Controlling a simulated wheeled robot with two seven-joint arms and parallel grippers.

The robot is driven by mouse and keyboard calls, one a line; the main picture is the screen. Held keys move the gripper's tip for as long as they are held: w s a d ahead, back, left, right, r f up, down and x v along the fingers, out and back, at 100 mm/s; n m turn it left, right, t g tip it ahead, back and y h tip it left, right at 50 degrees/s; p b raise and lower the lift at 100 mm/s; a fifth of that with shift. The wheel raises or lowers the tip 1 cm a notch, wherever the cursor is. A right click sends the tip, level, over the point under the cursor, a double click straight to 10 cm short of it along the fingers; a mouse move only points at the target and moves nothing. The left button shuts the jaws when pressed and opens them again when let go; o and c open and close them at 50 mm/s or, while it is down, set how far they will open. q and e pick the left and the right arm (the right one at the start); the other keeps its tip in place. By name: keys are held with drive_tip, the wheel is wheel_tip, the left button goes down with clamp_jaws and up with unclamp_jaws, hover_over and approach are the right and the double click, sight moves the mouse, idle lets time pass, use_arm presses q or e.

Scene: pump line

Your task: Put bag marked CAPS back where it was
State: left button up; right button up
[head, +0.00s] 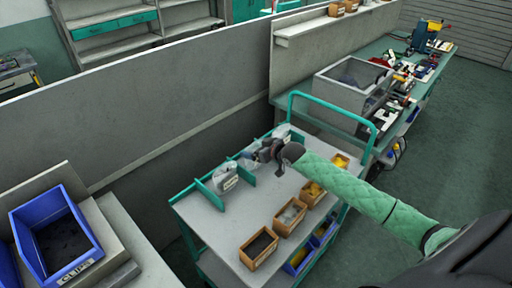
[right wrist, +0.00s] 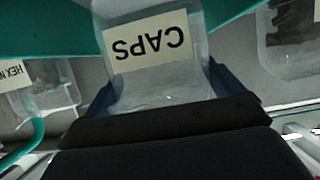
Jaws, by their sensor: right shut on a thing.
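The clear bag marked CAPS (right wrist: 165,85) fills the middle of the right wrist view, its white label upside down there. My right gripper (right wrist: 165,98) is shut on it, with a dark finger at each side of the bag. In the head view my right gripper (head: 262,152) is over the back row of the cart top, among the teal dividers (head: 210,194). There the held bag is mostly hidden by the gripper. Teal surfaces lie on both sides of the bag in the wrist view. I cannot tell whether the bag touches the cart top. My left gripper is out of view.
A clear bag (head: 225,178) stands between dividers at the left. A bag labelled HEX N (right wrist: 42,90) and another with dark contents (right wrist: 290,40) flank the held one. Open bins, one dark inside (head: 259,249), line the cart's front. A teal handle (head: 333,108) rises at its right end.

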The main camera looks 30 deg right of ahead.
drive_tip(key=shift+f, duration=0.35)
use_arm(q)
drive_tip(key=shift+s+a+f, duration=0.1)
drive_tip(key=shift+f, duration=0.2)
use_arm(e)
drive_tip(key=shift+f, duration=0.15)
drive_tip(key=o, duration=0.6)
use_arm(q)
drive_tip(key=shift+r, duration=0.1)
use_arm(e)
drive_tip(key=shift+o, duration=0.2)
